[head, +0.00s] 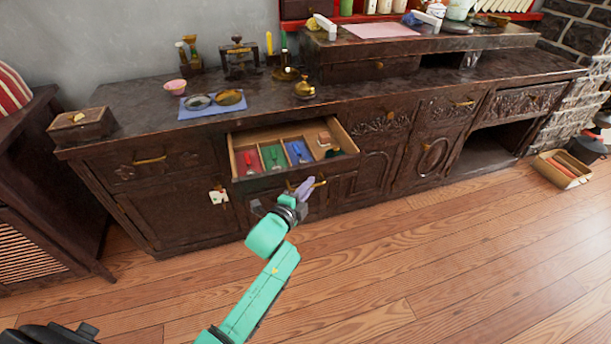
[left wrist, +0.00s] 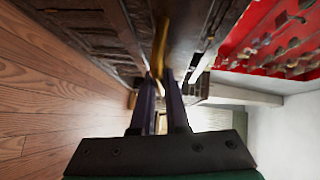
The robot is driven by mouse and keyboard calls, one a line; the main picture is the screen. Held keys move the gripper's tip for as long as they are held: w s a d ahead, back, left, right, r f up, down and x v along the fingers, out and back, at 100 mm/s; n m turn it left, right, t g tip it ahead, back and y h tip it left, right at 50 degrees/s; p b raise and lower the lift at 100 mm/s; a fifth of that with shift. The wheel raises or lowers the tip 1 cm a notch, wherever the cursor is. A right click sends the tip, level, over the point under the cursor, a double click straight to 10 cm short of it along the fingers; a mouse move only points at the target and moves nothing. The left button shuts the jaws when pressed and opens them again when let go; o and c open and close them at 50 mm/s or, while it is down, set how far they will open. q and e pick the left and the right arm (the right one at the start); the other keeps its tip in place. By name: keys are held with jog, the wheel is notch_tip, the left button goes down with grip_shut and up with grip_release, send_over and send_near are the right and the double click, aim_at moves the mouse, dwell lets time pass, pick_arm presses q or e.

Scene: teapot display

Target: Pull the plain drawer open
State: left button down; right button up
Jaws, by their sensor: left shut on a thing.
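The plain drawer (head: 343,138) in the middle of the dark wooden cabinet stands open and shows its divided inside. Its compartments have red, green and blue linings with small items on them. My left gripper (head: 304,188) is at the drawer front, shut on its brass handle (head: 320,184). In the left wrist view, the purple fingers (left wrist: 160,88) of this gripper are close together at the near end of the brass handle (left wrist: 161,45). The fingers hide part of the handle. My right gripper is not in view.
The wooden floor (head: 430,230) before the cabinet is mostly clear. A low box (head: 561,170) lies at the right.

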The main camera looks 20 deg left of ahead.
pick_arm(q)
jog(key=shift+s+d, duration=0.3)
jog(key=shift+s, duration=0.2)
jog(key=shift+s+d, duration=0.3)
jog(key=shift+s, duration=0.2)
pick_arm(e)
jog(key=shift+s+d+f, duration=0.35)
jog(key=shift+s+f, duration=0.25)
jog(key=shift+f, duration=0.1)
pick_arm(q)
jog(key=c, duration=0.9)
grip_release()
jog(key=p+v, duration=0.2)
jog(key=v, duration=1.2)
jog(key=shift+s+a+r+p, duration=0.1)
jog(key=shift+s+a+p, duration=0.15)
jog(key=shift+p, duration=0.15)
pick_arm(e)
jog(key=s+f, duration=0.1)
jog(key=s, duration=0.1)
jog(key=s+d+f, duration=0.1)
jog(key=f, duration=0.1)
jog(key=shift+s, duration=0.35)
